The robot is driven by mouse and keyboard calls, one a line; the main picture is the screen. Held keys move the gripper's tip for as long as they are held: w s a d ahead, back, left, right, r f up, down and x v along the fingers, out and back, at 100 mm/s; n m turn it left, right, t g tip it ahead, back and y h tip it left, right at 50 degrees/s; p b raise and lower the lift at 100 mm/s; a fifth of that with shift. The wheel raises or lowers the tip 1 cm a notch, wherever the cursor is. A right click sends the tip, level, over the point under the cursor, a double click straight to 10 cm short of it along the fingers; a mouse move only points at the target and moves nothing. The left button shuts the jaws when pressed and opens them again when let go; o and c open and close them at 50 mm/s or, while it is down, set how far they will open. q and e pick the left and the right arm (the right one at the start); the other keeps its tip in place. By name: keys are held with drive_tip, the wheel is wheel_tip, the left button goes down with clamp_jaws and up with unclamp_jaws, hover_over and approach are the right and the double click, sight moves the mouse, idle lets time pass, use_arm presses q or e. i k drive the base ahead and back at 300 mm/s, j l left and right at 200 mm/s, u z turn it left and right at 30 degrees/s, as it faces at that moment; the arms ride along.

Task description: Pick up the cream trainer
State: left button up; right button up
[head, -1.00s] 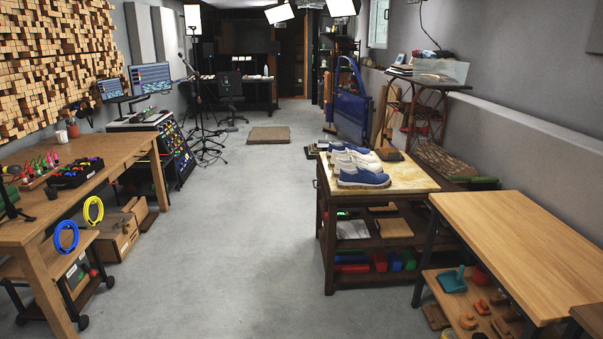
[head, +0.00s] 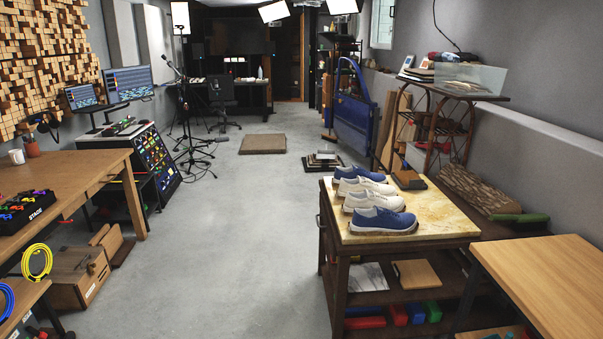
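Several trainers stand in a row on the light top of a dark wooden cart (head: 440,222) at the right. The nearest is a blue trainer (head: 382,223) with a white sole. Behind it is a pale, cream-looking trainer (head: 374,202), then a second pale trainer (head: 364,186), whiter or similar; I cannot tell which of the two is cream. A further blue trainer (head: 357,173) stands at the back of the row. The shoes partly overlap in view. Neither of my grippers is in view.
A wooden block or brush (head: 408,180) lies on the cart's back right. A wooden table (head: 540,275) stands close at the right front, and a workbench (head: 80,185) along the left. The grey floor (head: 240,240) between them is clear; a brown mat (head: 263,144) lies further back.

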sight(357, 186)
drive_tip(key=i+z, duration=0.15)
drive_tip(key=i, duration=0.3)
drive_tip(key=i+j+z, duration=0.2)
drive_tip(key=i, duration=0.3)
drive_tip(key=i+j+z, duration=0.15)
drive_tip(key=i, duration=0.3)
drive_tip(key=i+j+z, duration=0.3)
drive_tip(key=i, duration=0.15)
drive_tip(key=i+j+z, duration=0.35)
drive_tip(key=i+l, duration=0.05)
drive_tip(key=i, duration=0.05)
